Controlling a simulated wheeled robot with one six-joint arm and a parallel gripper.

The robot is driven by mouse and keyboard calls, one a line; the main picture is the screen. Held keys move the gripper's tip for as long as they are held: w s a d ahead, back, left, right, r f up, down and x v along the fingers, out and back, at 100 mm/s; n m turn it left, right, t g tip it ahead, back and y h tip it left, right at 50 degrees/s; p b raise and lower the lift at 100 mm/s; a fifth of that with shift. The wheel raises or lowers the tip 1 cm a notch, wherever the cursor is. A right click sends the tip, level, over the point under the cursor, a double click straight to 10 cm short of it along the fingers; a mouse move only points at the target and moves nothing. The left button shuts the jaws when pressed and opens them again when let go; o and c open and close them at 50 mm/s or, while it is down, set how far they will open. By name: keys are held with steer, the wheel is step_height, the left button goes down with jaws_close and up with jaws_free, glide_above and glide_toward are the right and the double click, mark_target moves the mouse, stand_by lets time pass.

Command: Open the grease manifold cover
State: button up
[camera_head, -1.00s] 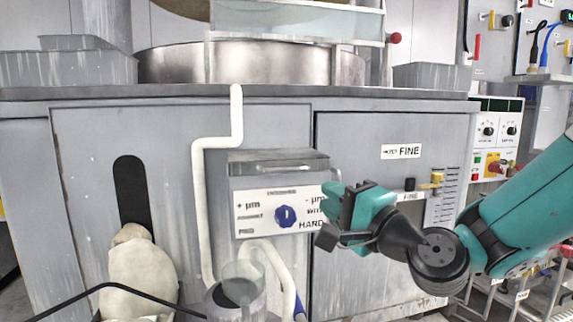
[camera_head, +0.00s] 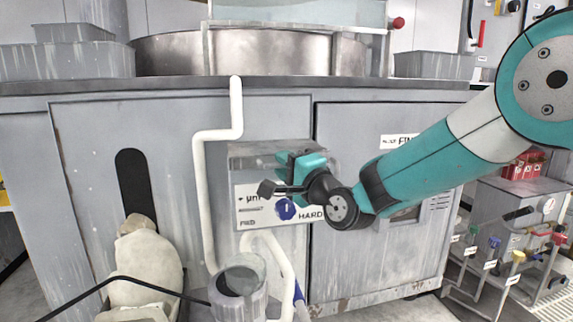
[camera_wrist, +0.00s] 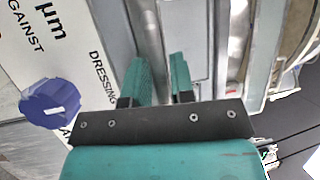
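The grey box (camera_head: 242,160) on the cabinet front, with a flat lid-like top, looks like the grease manifold. Its white label panel has a blue knob (camera_head: 285,209), also in the wrist view (camera_wrist: 50,101). My gripper (camera_head: 287,166) is in front of the box's upper part and hides some of its top and panel. In the wrist view, my gripper's two teal fingers (camera_wrist: 163,72) are apart. A light grey metal edge (camera_wrist: 166,30) runs beyond and between them. I cannot tell whether they touch it. The cover appears shut.
A white pipe (camera_head: 204,200) runs down left of the box. A dark counter edge (camera_head: 270,83) lies above. A cart with coloured valves (camera_head: 520,256) is at right.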

jaws_close()
